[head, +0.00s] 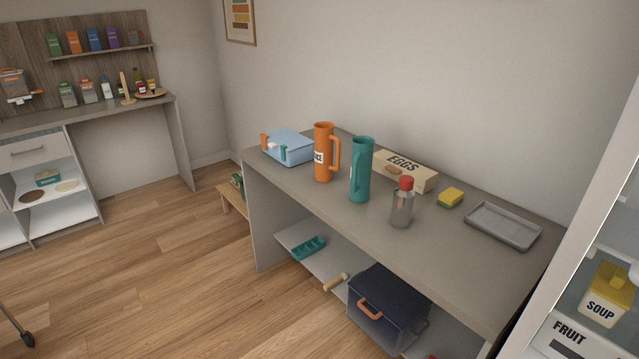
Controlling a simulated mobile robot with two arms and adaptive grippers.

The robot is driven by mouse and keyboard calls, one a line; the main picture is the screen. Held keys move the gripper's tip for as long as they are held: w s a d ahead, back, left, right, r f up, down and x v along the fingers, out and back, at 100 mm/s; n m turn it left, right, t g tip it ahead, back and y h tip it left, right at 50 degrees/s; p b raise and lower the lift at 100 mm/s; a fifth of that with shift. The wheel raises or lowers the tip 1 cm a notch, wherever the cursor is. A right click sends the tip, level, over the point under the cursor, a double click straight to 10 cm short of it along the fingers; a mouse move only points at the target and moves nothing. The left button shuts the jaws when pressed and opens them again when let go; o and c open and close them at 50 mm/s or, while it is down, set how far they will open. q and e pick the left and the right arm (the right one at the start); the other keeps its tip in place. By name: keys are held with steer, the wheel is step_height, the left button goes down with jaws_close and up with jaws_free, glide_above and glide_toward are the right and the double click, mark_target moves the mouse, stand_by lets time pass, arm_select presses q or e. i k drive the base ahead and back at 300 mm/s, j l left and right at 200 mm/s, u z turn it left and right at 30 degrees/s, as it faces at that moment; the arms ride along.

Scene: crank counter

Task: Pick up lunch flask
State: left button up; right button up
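A grey bottle (402,208) with a red cap stands upright near the front edge of the grey counter (310,192) in the head view. It is the most flask-like thing here, but no label on it shows that it is the lunch flask. A tall teal jug (361,172) with a handle stands just left of it, apart from it. An orange jug (323,155) with a partly visible label stands further left. Neither of my grippers is in view.
An egg carton (408,170) lies behind the bottle. A sponge (450,197) and a grey tray (502,226) lie to its right. A blue container (288,146) sits at the counter's far left. A dark blue bin (385,310) is below. Wooden floor (170,270) is clear in front.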

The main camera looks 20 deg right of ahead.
mark_target(402, 202)
steer(key=i+j, duration=0.1)
steer(key=i, duration=0.35)
steer(key=i+z, duration=0.15)
steer(key=i, duration=0.35)
steer(key=i+j, duration=0.2)
steer(key=i, duration=0.25)
steer(key=i+z, duration=0.25)
steer(key=z, duration=0.25)
steer(key=i+j+z, duration=0.2)
steer(key=z, duration=0.25)
steer(key=i+j+z, duration=0.2)
steer(key=z, duration=0.3)
steer(key=i+j+z, duration=0.15)
steer(key=j+z, duration=0.3)
steer(key=l, duration=0.1)
